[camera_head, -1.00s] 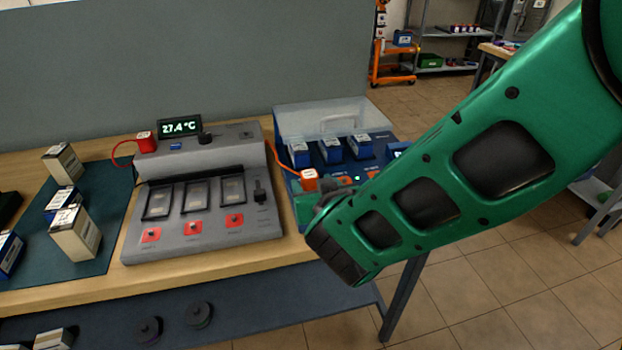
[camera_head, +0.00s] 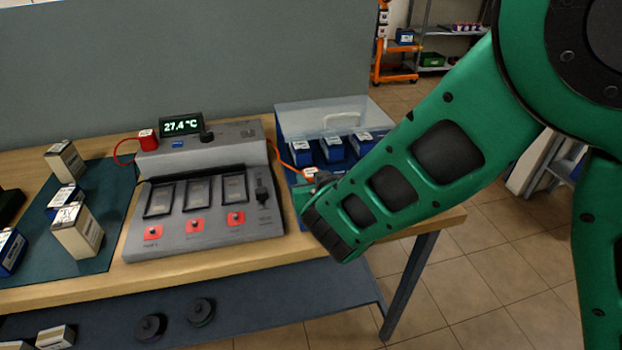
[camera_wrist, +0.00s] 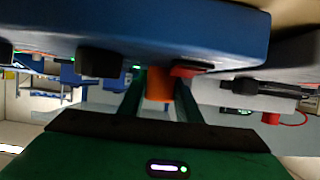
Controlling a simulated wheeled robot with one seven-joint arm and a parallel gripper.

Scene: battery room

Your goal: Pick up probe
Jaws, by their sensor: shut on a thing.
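The orange probe (camera_wrist: 158,87) sits between the two fingers of my gripper (camera_wrist: 159,80) in the wrist view. My gripper is shut on it. My green arm hides the gripper's fingers and most of the probe there. Whether the probe is clear of its rest cannot be told.
The grey tester (camera_head: 190,252) with a display reading 27.4 °C stands left of my arm. A red probe (camera_head: 147,139) rests at its back left. The blue case (camera_head: 283,127) has a raised clear lid. Boxes stand on the dark mat (camera_head: 97,263) at left.

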